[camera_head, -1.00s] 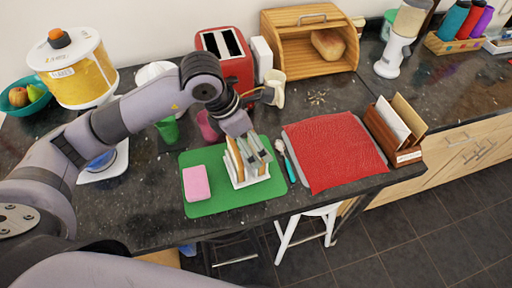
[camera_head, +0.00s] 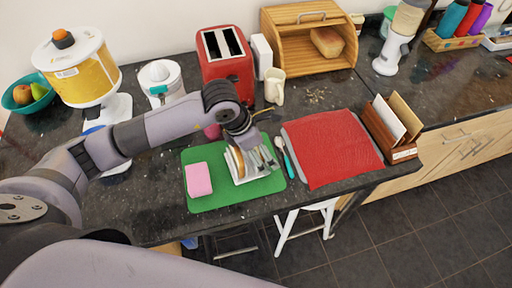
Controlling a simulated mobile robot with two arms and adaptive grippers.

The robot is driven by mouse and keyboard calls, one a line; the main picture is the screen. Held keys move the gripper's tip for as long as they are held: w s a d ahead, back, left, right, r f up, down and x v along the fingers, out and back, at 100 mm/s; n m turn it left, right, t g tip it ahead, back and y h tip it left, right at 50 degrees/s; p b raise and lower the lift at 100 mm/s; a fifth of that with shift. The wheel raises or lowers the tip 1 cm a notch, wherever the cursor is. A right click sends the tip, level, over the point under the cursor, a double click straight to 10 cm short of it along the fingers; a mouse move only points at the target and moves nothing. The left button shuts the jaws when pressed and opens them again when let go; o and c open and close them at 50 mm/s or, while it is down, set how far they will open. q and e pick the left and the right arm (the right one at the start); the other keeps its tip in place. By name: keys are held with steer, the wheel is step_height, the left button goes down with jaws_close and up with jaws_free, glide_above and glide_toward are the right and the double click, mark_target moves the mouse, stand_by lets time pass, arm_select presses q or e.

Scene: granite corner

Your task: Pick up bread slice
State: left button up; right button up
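Bread slices with tan crusts (camera_head: 234,163) stand on edge in a white rack (camera_head: 243,181) on a green mat (camera_head: 212,204). My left gripper (camera_head: 256,162) is down over the rack from above, its fingers right among the slices. The gripper and wrist cover much of the rack and the slices' tops. I cannot tell whether the fingers are closed on a slice or stand around it. My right gripper is not in view.
A pink sponge (camera_head: 198,180) lies left of the rack. A spoon with a teal handle (camera_head: 286,160) and a red cloth (camera_head: 331,150) lie to the right. A red toaster (camera_head: 226,66), a cream mug (camera_head: 274,88) and a wooden bread box (camera_head: 309,62) stand behind.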

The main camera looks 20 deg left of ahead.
arm_select(q)
steer(key=c, duration=0.6)
steer(key=shift+c, duration=0.2)
steer(key=shift+r, duration=0.1)
step_height(320, 180, up, 20)
steer(key=b, duration=0.3)
steer(key=shift+b, duration=0.4)
